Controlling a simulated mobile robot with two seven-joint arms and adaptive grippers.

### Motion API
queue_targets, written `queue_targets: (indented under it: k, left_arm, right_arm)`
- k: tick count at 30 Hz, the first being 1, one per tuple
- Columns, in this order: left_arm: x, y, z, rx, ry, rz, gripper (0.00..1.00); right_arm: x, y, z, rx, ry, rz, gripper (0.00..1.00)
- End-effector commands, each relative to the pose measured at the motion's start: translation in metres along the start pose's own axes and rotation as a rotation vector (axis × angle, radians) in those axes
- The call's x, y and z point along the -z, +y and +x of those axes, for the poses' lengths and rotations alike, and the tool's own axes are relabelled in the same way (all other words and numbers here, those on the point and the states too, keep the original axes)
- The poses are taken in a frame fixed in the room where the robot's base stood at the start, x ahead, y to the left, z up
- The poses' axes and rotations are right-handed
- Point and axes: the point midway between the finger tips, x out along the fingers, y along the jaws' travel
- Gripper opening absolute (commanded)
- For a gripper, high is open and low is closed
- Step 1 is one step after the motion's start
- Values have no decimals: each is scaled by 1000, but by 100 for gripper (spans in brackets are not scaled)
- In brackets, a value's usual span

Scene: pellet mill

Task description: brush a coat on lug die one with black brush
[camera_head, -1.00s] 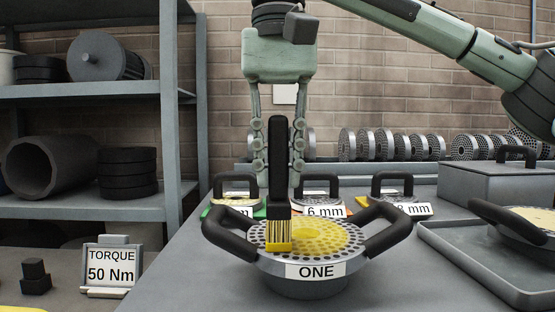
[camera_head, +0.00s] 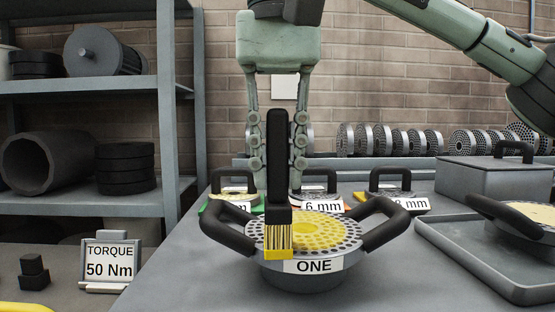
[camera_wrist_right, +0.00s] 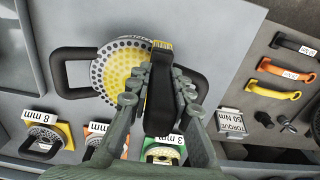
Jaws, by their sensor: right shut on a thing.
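Lug die one (camera_head: 345,238) stands on the bench in the head view, a perforated round plate with two black side handles and a label reading ONE. A yellow coat covers the middle of its face; the holes near its rim look grey. The black brush (camera_head: 277,150) is upright in my right gripper (camera_head: 277,185), which is shut on its handle. Its yellow-tipped bristles are at the front left of the die face; whether they touch it I cannot tell. The right wrist view also shows the die (camera_wrist_right: 112,72) and the brush (camera_wrist_right: 160,90). My left gripper is not in view.
Behind the die stand smaller handled dies with size labels, one reading 6 mm (camera_head: 318,206). A grey tray (camera_head: 470,262) holding another handled die is at right, a grey lidded box (camera_head: 490,172) behind it. A TORQUE 50 Nm sign (camera_head: 108,262) stands at left.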

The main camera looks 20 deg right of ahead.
Motion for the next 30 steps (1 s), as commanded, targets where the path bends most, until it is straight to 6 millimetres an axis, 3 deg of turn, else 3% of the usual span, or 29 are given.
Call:
queue_targets:
  k: [24,30]
  left_arm:
    - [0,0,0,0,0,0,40]
    - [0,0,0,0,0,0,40]
  right_arm:
    - [0,0,-63,0,3,1,0]
    - [0,0,-71,1,2,1,0]
